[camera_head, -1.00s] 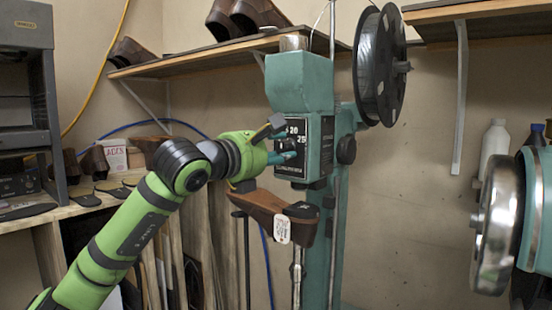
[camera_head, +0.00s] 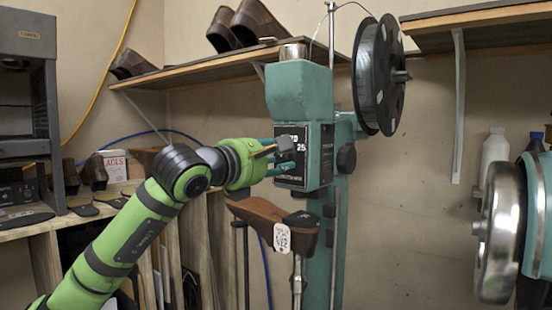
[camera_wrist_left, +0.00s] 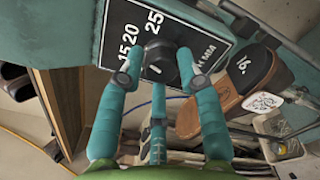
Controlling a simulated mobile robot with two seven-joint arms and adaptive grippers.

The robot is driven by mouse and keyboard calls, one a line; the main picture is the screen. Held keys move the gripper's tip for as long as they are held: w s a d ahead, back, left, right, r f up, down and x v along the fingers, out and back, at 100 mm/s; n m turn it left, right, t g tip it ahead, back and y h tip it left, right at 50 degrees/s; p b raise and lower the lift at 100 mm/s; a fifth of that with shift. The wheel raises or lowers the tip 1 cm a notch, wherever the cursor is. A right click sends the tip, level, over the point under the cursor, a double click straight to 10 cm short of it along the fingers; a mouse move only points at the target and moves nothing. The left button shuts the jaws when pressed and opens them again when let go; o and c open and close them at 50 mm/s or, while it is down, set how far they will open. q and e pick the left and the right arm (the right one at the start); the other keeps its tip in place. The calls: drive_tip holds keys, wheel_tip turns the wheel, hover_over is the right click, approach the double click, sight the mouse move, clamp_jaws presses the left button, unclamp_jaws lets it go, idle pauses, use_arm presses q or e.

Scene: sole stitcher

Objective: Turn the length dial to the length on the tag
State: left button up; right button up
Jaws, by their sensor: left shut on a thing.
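The length dial (camera_wrist_left: 160,64) is a round black knob with a small white mark, on a black plate (camera_wrist_left: 128,22) printed 15, 20 and 25. The plate (camera_head: 298,172) is on the front of the teal stitcher. My left gripper (camera_head: 280,158) reaches it from the left. Its teal fingers (camera_wrist_left: 156,80) are shut around the knob in the left wrist view. I cannot tell which number the mark points at. A white tag (camera_head: 282,238) hangs on the brown shoe (camera_head: 258,211) below the dial; its writing is too small to read. My right gripper is not in view.
The teal stitcher (camera_head: 300,90) carries a black thread spool (camera_head: 372,80) at its upper right. A shelf with shoes (camera_head: 210,68) runs behind. A large metal wheel (camera_head: 499,230) stands at the right. A bench (camera_head: 110,205) with soles is at the left.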

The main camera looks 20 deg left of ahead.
use_arm(q)
drive_tip(key=o, duration=1.1)
drive_tip(key=shift+s+r, duration=0.1)
drive_tip(key=shift+r, duration=0.25)
drive_tip(key=shift+d+f, duration=0.1)
drive_tip(key=shift+d, duration=0.1)
drive_tip(key=shift+f, duration=0.1)
drive_tip(key=shift+s+a, duration=0.15)
drive_tip(key=shift+a, duration=0.05)
drive_tip(key=v, duration=1.1)
drive_tip(key=shift+s, duration=0.35)
drive_tip(key=shift+d, duration=0.15)
